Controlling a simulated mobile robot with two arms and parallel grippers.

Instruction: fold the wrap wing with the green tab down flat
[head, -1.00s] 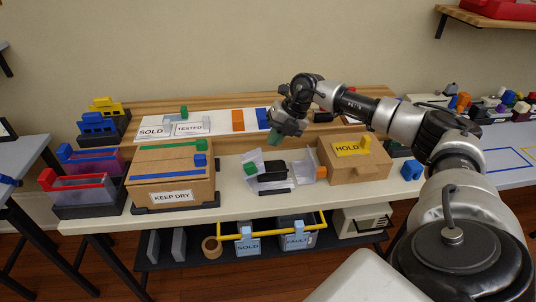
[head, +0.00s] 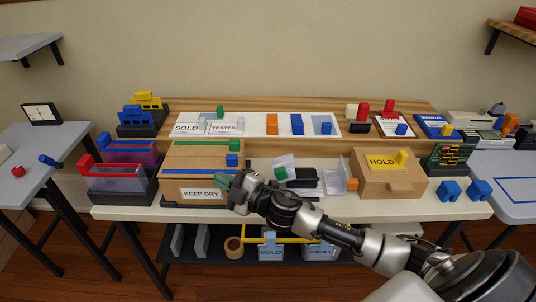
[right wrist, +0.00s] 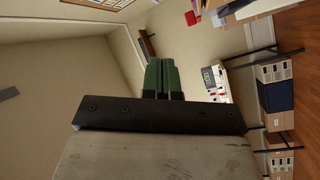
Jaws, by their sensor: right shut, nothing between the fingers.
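The pale translucent wrap lies on the white table, with a dark handheld (head: 301,173) on its middle. Its left wing (head: 284,161) carries the green tab (head: 280,174) and stands up at a tilt. Its right wing (head: 337,173) carries an orange tab (head: 352,184) and also looks raised. My right gripper (head: 222,180) is shut and empty, left of the wrap and in front of the KEEP DRY box. Its closed green fingers also show in the right wrist view (right wrist: 161,76). My right forearm passes in front of the wrap's near side. My left gripper is out of view.
The KEEP DRY carton (head: 175,180) stands left of the wrap, close to my right gripper. The HOLD box (head: 400,185) stands right of it. A wooden riser (head: 260,149) with a white labelled mat runs behind. A yellow rail (head: 255,240) shows below the table.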

